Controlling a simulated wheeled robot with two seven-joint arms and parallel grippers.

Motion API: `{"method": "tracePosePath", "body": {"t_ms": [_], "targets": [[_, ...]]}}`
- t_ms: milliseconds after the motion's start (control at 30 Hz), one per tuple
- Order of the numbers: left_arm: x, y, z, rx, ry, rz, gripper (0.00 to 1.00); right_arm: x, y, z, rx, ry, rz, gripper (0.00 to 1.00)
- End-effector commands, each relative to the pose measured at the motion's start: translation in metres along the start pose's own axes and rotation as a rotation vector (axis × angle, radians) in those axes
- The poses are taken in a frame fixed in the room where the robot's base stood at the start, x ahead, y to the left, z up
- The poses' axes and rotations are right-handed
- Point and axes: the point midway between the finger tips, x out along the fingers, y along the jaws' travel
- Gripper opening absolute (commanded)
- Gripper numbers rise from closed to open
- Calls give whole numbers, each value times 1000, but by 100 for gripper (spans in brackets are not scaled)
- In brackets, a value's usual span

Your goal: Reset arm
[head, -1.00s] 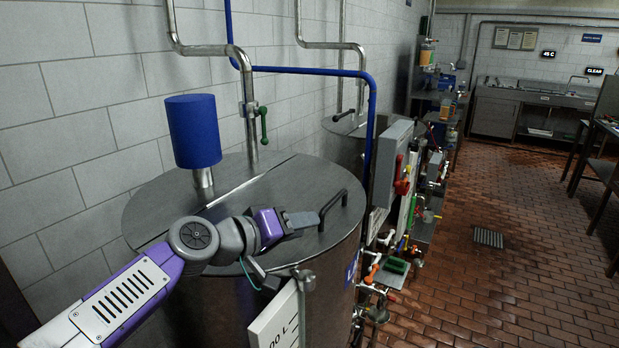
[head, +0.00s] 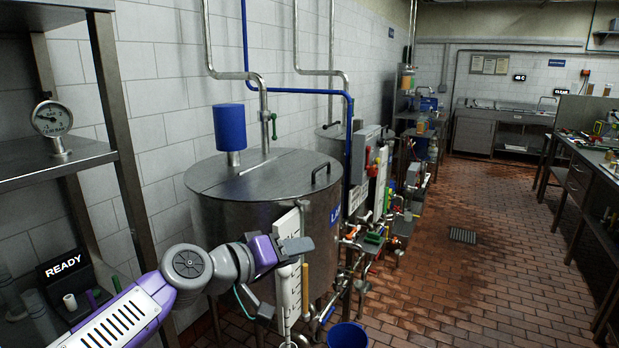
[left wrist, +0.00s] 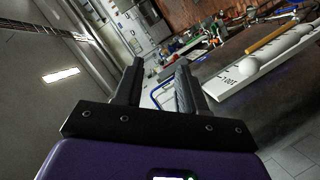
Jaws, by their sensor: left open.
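My left gripper (head: 296,247) reaches in from the lower left in the head view, in front of the large steel tank (head: 225,215). In the left wrist view its two dark fingers (left wrist: 157,88) are apart with nothing between them. In the head view the gripper overlaps the white level scale (head: 287,290) on the tank's front; I cannot tell the gap in depth. The tank's round lid (head: 265,183) carries a black handle (head: 320,175) and a blue cylinder (head: 229,127). My right gripper is not in view.
A steel shelf (head: 60,157) with a round gauge (head: 53,119) stands at the left, above a READY sign (head: 62,264). Valves and pipes (head: 370,235) crowd the tank's right side. A blue bucket (head: 348,335) is at the bottom. The brick floor (head: 480,285) at the right is clear.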

Motion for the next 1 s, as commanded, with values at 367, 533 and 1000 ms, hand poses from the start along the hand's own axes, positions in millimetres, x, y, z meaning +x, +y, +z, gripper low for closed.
{"method": "tracePosePath", "body": {"t_ms": [367,533,1000], "targets": [[49,-118,48,-88,-82,-197,40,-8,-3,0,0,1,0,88],[66,-193,97,-133,-151,-323,40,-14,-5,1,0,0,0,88],[9,-384,377,-239,-539,-683,40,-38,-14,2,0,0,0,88]]}}
